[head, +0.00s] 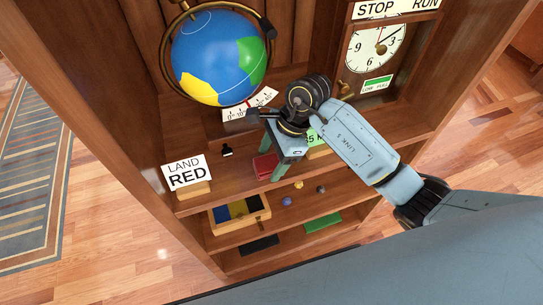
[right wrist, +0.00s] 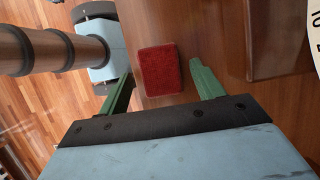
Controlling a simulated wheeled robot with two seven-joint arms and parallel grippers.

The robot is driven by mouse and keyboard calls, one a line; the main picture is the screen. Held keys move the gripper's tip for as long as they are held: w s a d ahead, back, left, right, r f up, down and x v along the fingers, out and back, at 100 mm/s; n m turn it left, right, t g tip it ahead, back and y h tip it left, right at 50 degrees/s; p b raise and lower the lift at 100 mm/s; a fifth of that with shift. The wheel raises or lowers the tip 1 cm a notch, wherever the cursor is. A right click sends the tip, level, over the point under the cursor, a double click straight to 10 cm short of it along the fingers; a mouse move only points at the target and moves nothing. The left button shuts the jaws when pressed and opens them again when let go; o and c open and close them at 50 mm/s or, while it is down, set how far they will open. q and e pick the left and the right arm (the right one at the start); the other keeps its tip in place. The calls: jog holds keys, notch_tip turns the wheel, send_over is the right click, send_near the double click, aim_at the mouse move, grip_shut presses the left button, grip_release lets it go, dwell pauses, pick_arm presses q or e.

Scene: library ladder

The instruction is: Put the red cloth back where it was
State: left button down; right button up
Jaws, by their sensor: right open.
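The red cloth (head: 264,166) is a small folded block on the bookcase shelf, to the right of the sign reading LAND RED (head: 186,173). My right gripper (head: 272,158) reaches down over the shelf at the cloth, partly covering it in the head view. In the right wrist view the cloth (right wrist: 160,70) lies between the two green fingers of my right gripper (right wrist: 161,74), with gaps on both sides. The fingers are apart and hold nothing. My left gripper is not in view.
A globe (head: 218,58) and a dial (head: 375,48) stand behind. A small black object (head: 227,152) is left of the cloth. A sign partly shows behind my gripper.

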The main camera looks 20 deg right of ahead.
jog(key=v, duration=1.2)
jog(key=shift+a, duration=0.15)
